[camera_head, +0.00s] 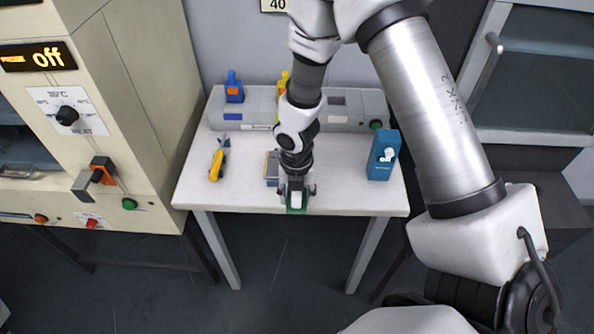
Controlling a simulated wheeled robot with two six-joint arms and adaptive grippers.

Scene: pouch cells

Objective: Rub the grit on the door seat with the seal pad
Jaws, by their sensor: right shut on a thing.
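My right gripper (296,190) points down at the front edge of the white table. It is shut on a small green and white block (297,202), which may be the seal pad; the fingers hide part of it. I cannot tell whether the block touches the tabletop. I cannot make out the door seat or any grit. My left gripper is not in view.
On the white table (245,190) are a yellow tool (217,163), a small grey and yellow block (271,168) beside my gripper, and a blue box (382,158). A long grey unit (350,110) stands along the back. A grey-framed cabinet (530,80) is at the right.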

